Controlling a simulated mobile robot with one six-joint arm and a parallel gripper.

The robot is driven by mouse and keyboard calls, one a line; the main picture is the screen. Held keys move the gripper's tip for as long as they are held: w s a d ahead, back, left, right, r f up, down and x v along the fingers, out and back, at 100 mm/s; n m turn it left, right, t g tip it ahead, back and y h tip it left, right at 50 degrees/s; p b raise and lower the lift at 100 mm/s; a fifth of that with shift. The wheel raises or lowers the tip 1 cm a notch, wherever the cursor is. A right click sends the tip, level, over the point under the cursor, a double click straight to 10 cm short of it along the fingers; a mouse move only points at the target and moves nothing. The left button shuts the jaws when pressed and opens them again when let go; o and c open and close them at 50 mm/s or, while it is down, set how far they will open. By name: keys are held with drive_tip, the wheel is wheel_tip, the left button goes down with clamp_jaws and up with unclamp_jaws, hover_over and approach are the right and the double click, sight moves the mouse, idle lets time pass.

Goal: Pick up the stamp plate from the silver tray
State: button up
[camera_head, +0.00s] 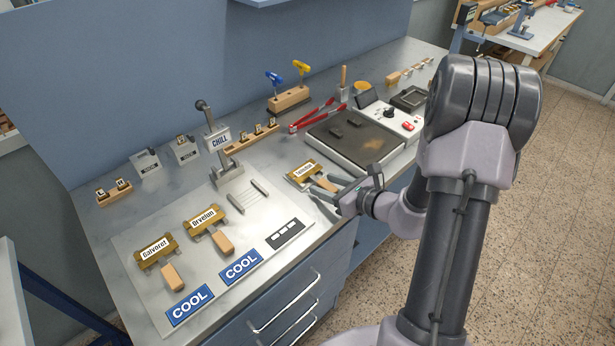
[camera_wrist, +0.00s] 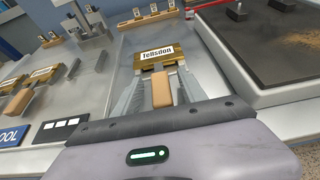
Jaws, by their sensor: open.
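The stamp plate (camera_head: 305,173) is a brass block with a white label that reads like "Tellsdon" and a wooden handle (camera_wrist: 161,90) toward me. It also shows in the wrist view (camera_wrist: 158,55). It lies on a silver tray (camera_wrist: 150,34) beside the dark hot plate. My gripper (camera_head: 322,196) is open at the plate's near side. In the wrist view my gripper (camera_wrist: 160,96) has a finger on each side of the handle, with small gaps visible. Whether the fingers are level with the handle is hard to tell.
Two similar brass plates, Galvoret (camera_head: 156,250) and Orvelun (camera_head: 204,217), lie on a pale sheet with blue COOL signs (camera_head: 241,266). A dark hot plate (camera_head: 352,140) stands to the right. A lever post with a CHILL sign (camera_head: 220,140) and red pliers (camera_head: 312,118) stand behind.

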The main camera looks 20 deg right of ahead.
clamp_jaws()
idle(1.4)
